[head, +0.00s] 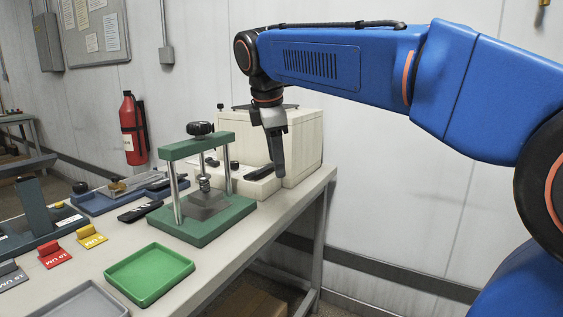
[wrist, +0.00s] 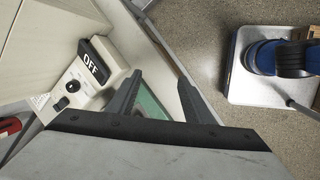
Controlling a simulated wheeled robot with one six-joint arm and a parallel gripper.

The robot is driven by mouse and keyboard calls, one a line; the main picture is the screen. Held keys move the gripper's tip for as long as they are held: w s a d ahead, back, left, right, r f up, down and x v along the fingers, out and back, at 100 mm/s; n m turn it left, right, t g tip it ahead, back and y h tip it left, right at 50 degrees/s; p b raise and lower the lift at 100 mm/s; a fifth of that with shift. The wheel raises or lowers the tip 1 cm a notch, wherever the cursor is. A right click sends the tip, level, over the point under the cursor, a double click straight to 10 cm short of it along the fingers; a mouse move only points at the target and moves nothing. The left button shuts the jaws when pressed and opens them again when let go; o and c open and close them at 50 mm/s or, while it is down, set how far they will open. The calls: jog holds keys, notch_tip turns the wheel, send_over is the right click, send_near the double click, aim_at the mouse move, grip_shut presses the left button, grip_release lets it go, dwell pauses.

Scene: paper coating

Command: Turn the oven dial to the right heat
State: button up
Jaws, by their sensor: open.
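The oven is a cream box (head: 305,145) at the back end of the bench, with a low control panel in front. In the wrist view the panel (wrist: 112,72) carries a black display (wrist: 92,62) reading OFF. A small round dial (wrist: 72,86) sits beside the display, with a black knob (wrist: 62,103) below it. My gripper (head: 277,172) points down over the panel side of the oven. In the wrist view my gripper (wrist: 160,76) is open and empty, its fingers to the right of the display and apart from the dial. The dial's exact setting is too small to read.
A green press (head: 190,222) stands left of the oven, close to my gripper. A green tray (head: 150,275), a grey tray (head: 85,302) and colored blocks lie nearer on the bench (head: 215,275). A fire extinguisher (head: 131,130) hangs on the wall. Floor right of the bench is open.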

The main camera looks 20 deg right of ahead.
jog(key=shift+s+d+f, duration=0.1)
jog(key=shift+s+f, duration=0.05)
jog(key=shift+s, duration=0.25)
